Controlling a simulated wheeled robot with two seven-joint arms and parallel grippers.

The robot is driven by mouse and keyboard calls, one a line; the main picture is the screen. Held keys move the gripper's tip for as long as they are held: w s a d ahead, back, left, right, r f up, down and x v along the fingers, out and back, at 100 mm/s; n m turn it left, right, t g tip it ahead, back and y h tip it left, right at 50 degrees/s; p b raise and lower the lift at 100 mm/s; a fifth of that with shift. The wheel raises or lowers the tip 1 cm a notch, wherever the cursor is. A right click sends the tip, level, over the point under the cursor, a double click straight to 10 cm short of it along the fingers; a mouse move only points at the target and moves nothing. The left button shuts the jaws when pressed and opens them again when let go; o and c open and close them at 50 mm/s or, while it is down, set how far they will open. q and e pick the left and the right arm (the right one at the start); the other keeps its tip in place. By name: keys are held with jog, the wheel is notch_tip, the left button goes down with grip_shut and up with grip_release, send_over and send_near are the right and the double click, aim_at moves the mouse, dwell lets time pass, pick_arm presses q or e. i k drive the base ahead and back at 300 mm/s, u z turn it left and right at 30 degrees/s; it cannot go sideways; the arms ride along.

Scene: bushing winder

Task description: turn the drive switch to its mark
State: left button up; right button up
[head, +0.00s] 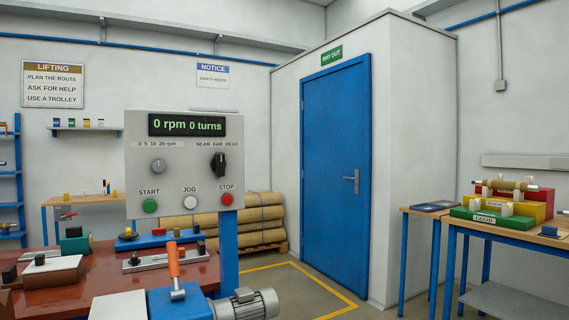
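A grey control panel (135,175) stands on a blue post at the centre left. Its black selector switch (219,165) sits under the words NEAR FAR HEAD, and its handle stands about upright. This looks like the drive switch, but no label names it so. A grey knob (158,166) sits to its left, under the marks 0 5 10 20 rpm. The display (187,125) reads 0 rpm 0 turns. Neither of my grippers is in view.
Below the switches are a green START button (150,206), a white JOG button (190,202) and a red STOP button (227,199). An orange-handled lever (173,262) and a motor (247,304) stand in front, low down. A side table (512,233) is at right.

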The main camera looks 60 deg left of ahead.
aim_at(218, 165)
jog(key=i, duration=0.4)
jog(key=u, duration=3.3)
